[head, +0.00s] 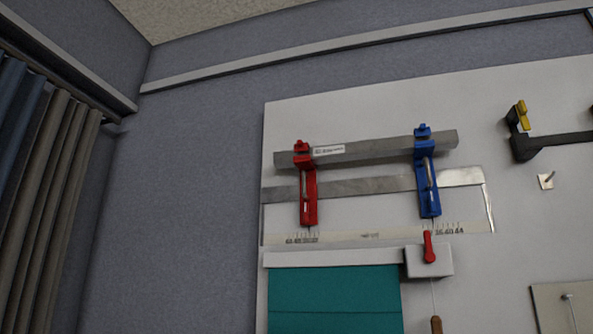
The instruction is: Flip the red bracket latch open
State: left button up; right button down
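The red bracket (308,190) is mounted on a white wall panel, over two horizontal grey metal bars. A red knob-like part (301,147) sits at its top. A pale strip runs along its middle; whether its latch is open or shut is too small to tell. A matching blue bracket (427,178) hangs to its right on the same bars. Neither of my grippers shows in the head view.
A white box with a red lever (429,247) sits below the blue bracket. A teal panel (334,298) is at the bottom. A black and yellow fixture (521,130) juts out at right. Curtains (40,190) hang at far left, with bare wall between.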

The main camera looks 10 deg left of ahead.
aim_at(299, 146)
jog(key=i+j, duration=0.1)
jog(key=j, duration=0.45)
jog(key=i+j+z, duration=0.1)
jog(key=j, duration=0.45)
jog(key=i+j+z, duration=0.1)
jog(key=j, duration=0.5)
